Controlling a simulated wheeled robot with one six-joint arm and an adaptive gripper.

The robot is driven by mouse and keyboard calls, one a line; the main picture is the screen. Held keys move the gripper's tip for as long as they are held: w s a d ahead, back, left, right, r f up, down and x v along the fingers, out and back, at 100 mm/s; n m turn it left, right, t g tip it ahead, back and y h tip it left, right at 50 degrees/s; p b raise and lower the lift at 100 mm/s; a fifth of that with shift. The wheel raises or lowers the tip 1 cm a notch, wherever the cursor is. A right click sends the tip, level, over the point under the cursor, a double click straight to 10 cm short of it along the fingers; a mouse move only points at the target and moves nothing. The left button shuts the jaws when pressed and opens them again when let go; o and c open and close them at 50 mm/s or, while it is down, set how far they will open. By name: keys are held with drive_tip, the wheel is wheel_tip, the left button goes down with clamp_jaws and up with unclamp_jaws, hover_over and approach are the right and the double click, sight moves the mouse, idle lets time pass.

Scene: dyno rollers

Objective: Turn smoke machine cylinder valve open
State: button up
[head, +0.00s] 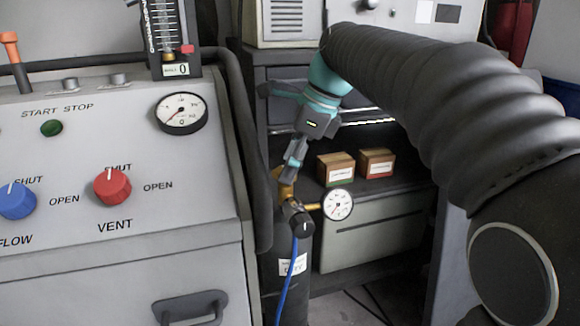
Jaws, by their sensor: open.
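The smoke machine (110,170) fills the left of the head view. A dark gas cylinder (271,270) stands just right of it, with a white label. On its top is a brass valve (286,190) with a black round knob (301,226) facing me and a small gauge (338,204) to its right. A blue hose (288,275) hangs down from there. My gripper (290,172) points down from the teal wrist directly above the brass valve. It is open. Its fingertips overlap the valve top in this view, and I cannot tell whether they touch it.
The machine panel has a red VENT knob (112,187), a blue FLOW knob (17,200) and a round gauge (181,113). Behind the cylinder, a dark shelf holds two small boxes (336,168) above a grey drawer (375,232). The machine's dark edge rail lies close left of the gripper.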

drive_tip(key=shift+f, duration=0.1)
drive_tip(key=c, duration=1.1)
drive_tip(key=shift+c, duration=0.2)
